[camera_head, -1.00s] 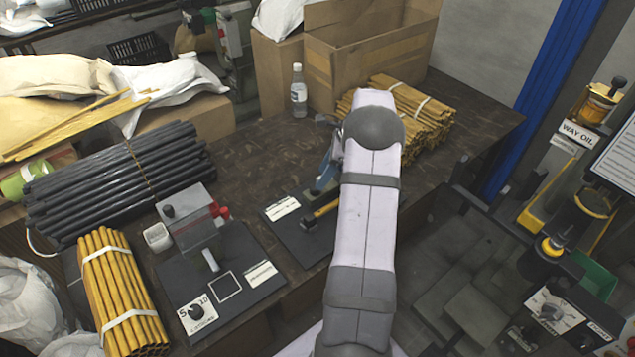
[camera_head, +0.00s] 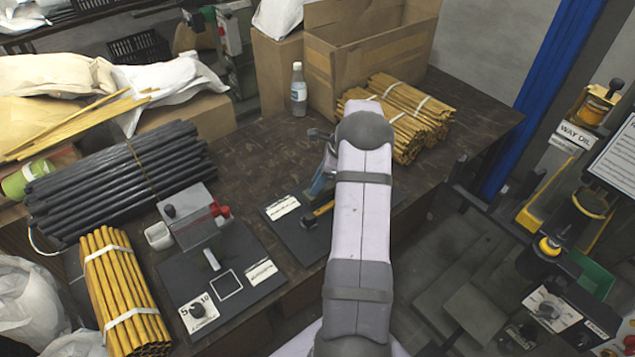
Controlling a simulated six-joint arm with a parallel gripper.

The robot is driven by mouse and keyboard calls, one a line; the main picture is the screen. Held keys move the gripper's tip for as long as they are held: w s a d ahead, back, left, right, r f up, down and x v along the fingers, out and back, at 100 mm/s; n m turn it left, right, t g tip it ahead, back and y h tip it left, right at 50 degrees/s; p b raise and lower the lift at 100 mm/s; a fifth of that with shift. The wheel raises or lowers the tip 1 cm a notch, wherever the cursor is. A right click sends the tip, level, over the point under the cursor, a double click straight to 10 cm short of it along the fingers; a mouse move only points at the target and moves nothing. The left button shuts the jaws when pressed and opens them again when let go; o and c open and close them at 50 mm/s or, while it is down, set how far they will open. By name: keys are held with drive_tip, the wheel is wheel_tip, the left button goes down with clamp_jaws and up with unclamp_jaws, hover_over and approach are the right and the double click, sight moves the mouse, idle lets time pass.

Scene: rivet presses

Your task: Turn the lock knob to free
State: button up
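A dark round knob (camera_head: 197,310) with a pale pointer sits on a white dial plate marked 5 and 10, on the front corner of the left black press base (camera_head: 188,278). Another dark knob (camera_head: 549,311) sits on a white dial plate at the lower right. I cannot read which of them is the lock knob. A second black base (camera_head: 290,232) carries a blue lever (camera_head: 322,183) and a yellow bar (camera_head: 318,213), partly behind my arm. My gripper (camera_head: 320,135) shows only as a small grey part left of my arm's far end, above the blue lever; its fingers are not clear.
A bundle of yellow rods (camera_head: 120,292) and a bundle of black rods (camera_head: 120,175) lie left of the presses. A clear bottle (camera_head: 298,90), an open cardboard box (camera_head: 365,50) and more yellow rods (camera_head: 412,112) stand behind. Bare tabletop (camera_head: 255,150) lies between.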

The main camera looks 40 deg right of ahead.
drive_tip(key=shift+n, duration=0.4)
drive_tip(key=n+g, duration=0.1)
drive_tip(key=n, duration=0.1)
drive_tip(key=n+y, duration=0.1)
drive_tip(key=n, duration=0.1)
drive_tip(key=shift+w+d+f+n+g+b, duration=0.15)
drive_tip(key=shift+n+g+b, duration=0.15)
drive_tip(key=shift+g, duration=0.1)
drive_tip(key=shift+w+n+g+b, duration=0.1)
drive_tip(key=shift+n+g+b, duration=0.5)
drive_tip(key=shift+n, duration=1.3)
drive_tip(key=o, duration=1)
drive_tip(key=shift+o, duration=0.2)
drive_tip(key=shift+r, duration=0.25)
